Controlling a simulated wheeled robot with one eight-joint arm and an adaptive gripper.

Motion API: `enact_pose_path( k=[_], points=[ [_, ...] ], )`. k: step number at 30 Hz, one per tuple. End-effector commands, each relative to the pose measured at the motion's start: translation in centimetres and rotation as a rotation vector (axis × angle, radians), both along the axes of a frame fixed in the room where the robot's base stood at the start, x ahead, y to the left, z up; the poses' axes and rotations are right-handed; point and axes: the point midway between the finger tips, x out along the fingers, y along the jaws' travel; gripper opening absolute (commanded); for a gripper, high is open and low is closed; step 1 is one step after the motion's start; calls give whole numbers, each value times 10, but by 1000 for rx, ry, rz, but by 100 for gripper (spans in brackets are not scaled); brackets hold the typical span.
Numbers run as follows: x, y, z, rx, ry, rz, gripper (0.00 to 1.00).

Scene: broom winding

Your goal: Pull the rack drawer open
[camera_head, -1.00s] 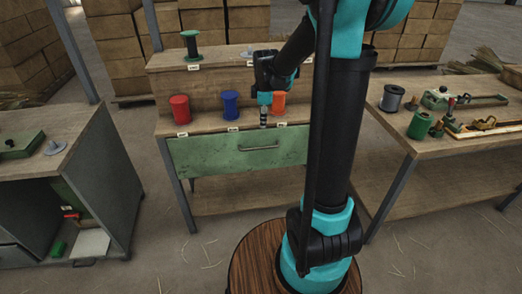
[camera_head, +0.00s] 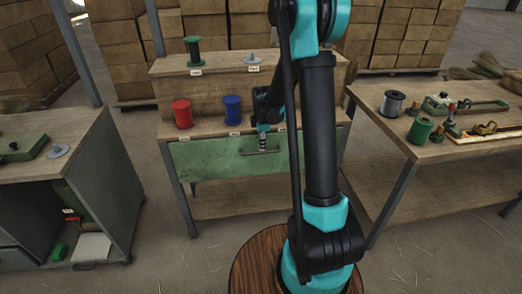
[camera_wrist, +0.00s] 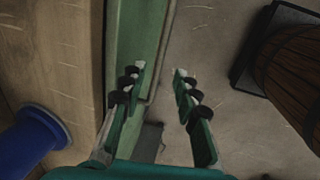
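The rack drawer has a wide green front (camera_head: 205,160) under the rack's lower shelf and looks closed. Its thin horizontal bar handle (camera_head: 246,153) is partly hidden by my gripper (camera_head: 263,145), which points down at the handle. In the wrist view the drawer front (camera_wrist: 138,30) runs up and down left of centre, with the handle (camera_wrist: 165,45) along its right edge. My gripper (camera_wrist: 156,76) is open there, with a finger on each side of the handle's line. I cannot tell whether it touches the handle.
A red spool (camera_head: 182,113) and a blue spool (camera_head: 232,109) stand on the lower shelf; a green spool (camera_head: 193,50) stands on the upper shelf. A workbench (camera_head: 390,125) is at right and a grey cabinet (camera_head: 105,180) at left. The floor before the drawer is clear.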

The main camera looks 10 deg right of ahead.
Motion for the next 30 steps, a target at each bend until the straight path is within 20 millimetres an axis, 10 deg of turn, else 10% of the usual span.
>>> enact_pose_path(
  k=[10, 23, 30],
  points=[
    [9, 0, -42, 0, 0, 0, 31],
    [10, 0, -49, 0, 0, 0, 31],
    [10, 0, -49, 0, 0, 0, 2]
  ],
)
